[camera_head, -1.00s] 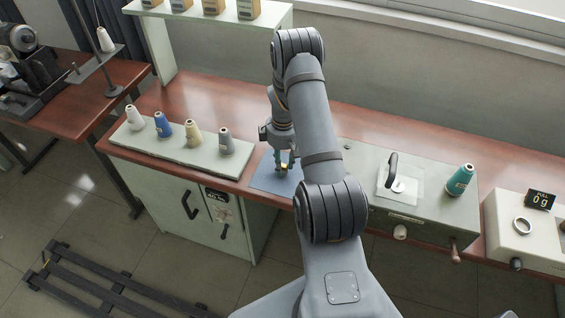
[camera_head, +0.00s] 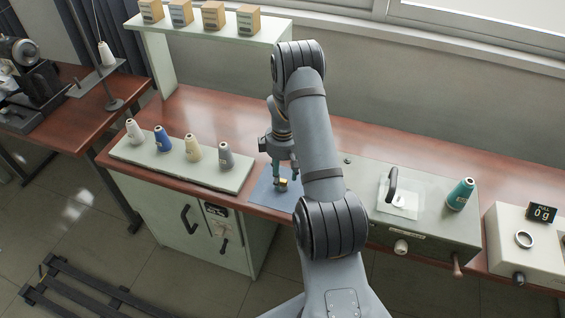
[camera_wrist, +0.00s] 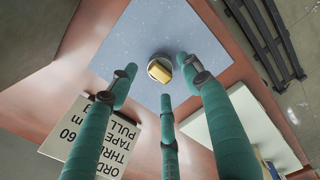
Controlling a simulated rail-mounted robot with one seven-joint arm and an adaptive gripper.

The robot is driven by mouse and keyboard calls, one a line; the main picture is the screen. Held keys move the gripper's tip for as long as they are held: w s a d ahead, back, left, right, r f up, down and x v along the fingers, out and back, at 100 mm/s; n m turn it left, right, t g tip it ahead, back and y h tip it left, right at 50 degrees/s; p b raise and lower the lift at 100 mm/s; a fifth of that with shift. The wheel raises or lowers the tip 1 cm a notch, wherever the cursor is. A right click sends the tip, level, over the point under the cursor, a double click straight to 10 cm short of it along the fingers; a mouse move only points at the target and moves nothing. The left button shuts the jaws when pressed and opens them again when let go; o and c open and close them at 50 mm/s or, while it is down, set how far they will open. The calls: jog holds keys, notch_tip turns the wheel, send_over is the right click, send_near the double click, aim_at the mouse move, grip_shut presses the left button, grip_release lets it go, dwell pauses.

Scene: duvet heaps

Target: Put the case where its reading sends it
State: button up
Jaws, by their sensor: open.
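The case (camera_wrist: 159,68) is a small round metal piece with a yellow block-like part. It lies on a blue mat (camera_wrist: 140,25) at the bench's front edge. In the head view the case (camera_head: 282,185) shows as a small yellow and dark spot on the mat (camera_head: 265,193). My gripper (camera_head: 279,172) is over the mat with its fingers pointing down. In the wrist view my gripper (camera_wrist: 160,82) has three teal fingers spread apart around the case, with nothing visibly held. The scale (camera_head: 520,225) has a dark display (camera_head: 541,213) that seems to read 0 g.
A tray of cones (camera_head: 180,163) stands left. A grey-green box (camera_head: 430,220) with a black handle (camera_head: 392,185) and teal cone (camera_head: 460,194) stands right. A shelf (camera_head: 210,35) holds several small boxes. A printed card (camera_wrist: 92,138), partly hidden, stands near the mat.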

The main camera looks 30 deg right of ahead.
aim_at(283, 180)
notch_tip(283, 180, up, 11)
jog(key=b, duration=0.1)
jog(key=shift+f, duration=0.2)
notch_tip(283, 180, down, 12)
jog(key=shift+f+p, duration=0.15)
jog(key=shift+p, duration=0.65)
jog(key=shift+r+b, duration=0.55)
jog(key=shift+r, duration=1.3)
